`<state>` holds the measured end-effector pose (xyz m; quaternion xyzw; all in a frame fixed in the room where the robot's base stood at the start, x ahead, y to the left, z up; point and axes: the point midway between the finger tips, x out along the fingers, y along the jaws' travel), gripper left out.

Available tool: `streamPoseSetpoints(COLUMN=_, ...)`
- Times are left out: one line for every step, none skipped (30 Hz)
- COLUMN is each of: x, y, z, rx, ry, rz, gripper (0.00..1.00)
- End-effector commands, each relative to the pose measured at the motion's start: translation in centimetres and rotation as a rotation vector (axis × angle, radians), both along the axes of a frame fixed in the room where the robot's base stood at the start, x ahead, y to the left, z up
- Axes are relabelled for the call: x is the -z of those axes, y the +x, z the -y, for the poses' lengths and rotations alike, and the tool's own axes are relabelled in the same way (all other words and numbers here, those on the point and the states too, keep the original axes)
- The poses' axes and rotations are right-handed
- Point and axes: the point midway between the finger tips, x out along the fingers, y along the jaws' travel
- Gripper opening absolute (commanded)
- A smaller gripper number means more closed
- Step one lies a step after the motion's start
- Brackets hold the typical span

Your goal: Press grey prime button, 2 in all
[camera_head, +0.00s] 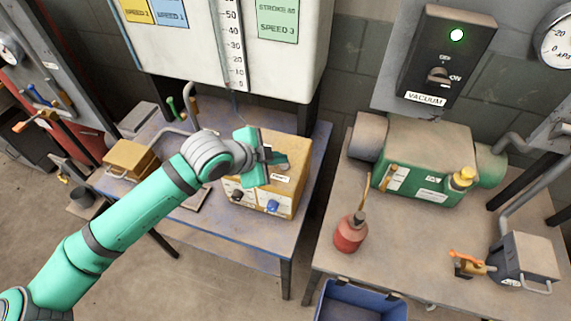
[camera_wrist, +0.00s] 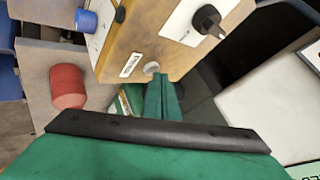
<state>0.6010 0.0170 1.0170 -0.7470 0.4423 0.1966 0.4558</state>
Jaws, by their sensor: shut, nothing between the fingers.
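The grey prime button (camera_wrist: 152,67) is a small round grey disc on the top of a yellow box (camera_wrist: 150,40), beside a white label that seems to read "PRIME". The yellow box also shows in the head view (camera_head: 262,200), on the left table. My gripper (camera_wrist: 162,78) is shut and empty, with its green fingertips right at the button's edge in the wrist view. I cannot tell whether they touch it. In the head view my gripper (camera_head: 282,163) is over the top of the box, and it largely hides the button there.
The box carries a blue knob (camera_head: 273,206) on its front and a black knob (camera_wrist: 207,20) on a white plate. A white panel with a scale (camera_head: 232,45) stands behind. A red oil can (camera_head: 350,233) and a green pump (camera_head: 430,160) stand on the right table.

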Motion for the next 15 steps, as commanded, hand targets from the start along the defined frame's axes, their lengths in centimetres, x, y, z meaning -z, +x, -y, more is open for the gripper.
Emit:
streamPoseSetpoints(x=0.04, y=-0.01, z=0.21, rx=0.003, ry=0.000, rz=0.000, gripper=0.00)
streamPoseSetpoints(x=0.05, y=-0.01, z=0.29, rx=0.005, ry=-0.001, rz=-0.001, gripper=0.00)
streamPoseSetpoints(x=0.10, y=-0.01, z=0.37, rx=0.006, ry=0.000, rz=0.000, gripper=0.00)
streamPoseSetpoints(x=0.12, y=-0.01, z=0.41, rx=0.007, ry=-0.001, rz=-0.001, gripper=0.00)
streamPoseSetpoints(x=0.15, y=-0.01, z=0.44, rx=0.007, ry=-0.001, rz=-0.001, gripper=0.00)
streamPoseSetpoints(x=0.20, y=-0.01, z=0.48, rx=0.008, ry=0.000, rz=0.000, gripper=0.00)
streamPoseSetpoints(x=0.23, y=-0.01, z=0.49, rx=0.008, ry=-0.001, rz=0.000, gripper=0.00)
streamPoseSetpoints(x=0.26, y=-0.02, z=0.49, rx=0.009, ry=-0.001, rz=-0.001, gripper=0.00)
streamPoseSetpoints(x=0.30, y=-0.01, z=0.49, rx=0.009, ry=-0.001, rz=-0.001, gripper=0.00)
streamPoseSetpoints(x=0.34, y=0.00, z=0.49, rx=0.009, ry=-0.001, rz=-0.001, gripper=0.00)
streamPoseSetpoints(x=0.36, y=-0.01, z=0.48, rx=0.008, ry=-0.002, rz=-0.001, gripper=0.00)
streamPoseSetpoints(x=0.41, y=0.00, z=0.47, rx=0.007, ry=-0.002, rz=-0.001, gripper=0.00)
streamPoseSetpoints(x=0.44, y=-0.01, z=0.46, rx=0.007, ry=-0.001, rz=-0.001, gripper=0.00)
streamPoseSetpoints(x=0.47, y=-0.01, z=0.45, rx=0.007, ry=-0.001, rz=-0.001, gripper=0.00)
streamPoseSetpoints(x=0.51, y=-0.01, z=0.43, rx=0.007, ry=-0.001, rz=-0.001, gripper=0.00)
